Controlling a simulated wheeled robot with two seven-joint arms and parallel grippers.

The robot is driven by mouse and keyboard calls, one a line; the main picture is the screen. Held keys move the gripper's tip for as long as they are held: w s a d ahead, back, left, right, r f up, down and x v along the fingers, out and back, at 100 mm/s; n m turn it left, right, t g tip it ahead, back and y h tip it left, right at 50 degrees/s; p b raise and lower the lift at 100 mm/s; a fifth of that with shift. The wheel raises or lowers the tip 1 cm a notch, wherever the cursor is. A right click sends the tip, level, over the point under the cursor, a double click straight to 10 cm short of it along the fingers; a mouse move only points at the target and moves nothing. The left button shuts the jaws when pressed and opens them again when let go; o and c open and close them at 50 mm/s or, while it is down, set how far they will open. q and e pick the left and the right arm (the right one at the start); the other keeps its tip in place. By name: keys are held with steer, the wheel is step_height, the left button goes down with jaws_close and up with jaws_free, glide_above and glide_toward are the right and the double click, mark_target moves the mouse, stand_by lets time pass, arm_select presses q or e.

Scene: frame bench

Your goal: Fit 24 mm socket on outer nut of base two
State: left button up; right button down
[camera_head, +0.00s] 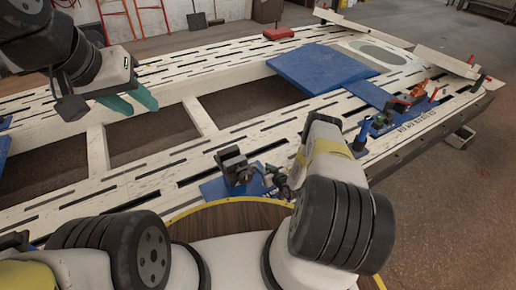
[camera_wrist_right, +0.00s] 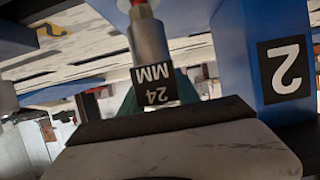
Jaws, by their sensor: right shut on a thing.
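In the right wrist view, a grey metal socket (camera_wrist_right: 149,42) carries a black "24 MM" label, seen upside down. My right gripper (camera_wrist_right: 157,97) is shut on this socket; its teal fingers show partly behind the label. A blue upright marked "2" (camera_wrist_right: 285,70), part of base two, stands just right of the socket, with a narrow gap in the picture. A small red part shows at the socket's far end; I cannot tell whether they touch. The outer nut cannot be made out. In the head view, my left gripper (camera_head: 141,104) is open and empty above the bench, teal fingers apart.
The slotted frame bench (camera_head: 150,185) fills the head view. A blue plate with a black block (camera_head: 232,165) lies beside my right arm. A large blue panel (camera_head: 320,68) lies further back. Small coloured tools (camera_head: 395,105) stand at the right edge. A red box (camera_head: 278,33) sits at the back.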

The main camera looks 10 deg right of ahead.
steer(key=shift+f, duration=0.2)
steer(key=shift+f, duration=0.3)
steer(key=shift+f, duration=0.8)
steer(key=c, duration=0.8)
jaws_free()
steer(key=shift+s, duration=0.15)
steer(key=v, duration=0.7)
steer(key=shift+s+d+r, duration=0.1)
steer(key=shift+s+d, duration=0.05)
steer(key=shift+s, duration=0.05)
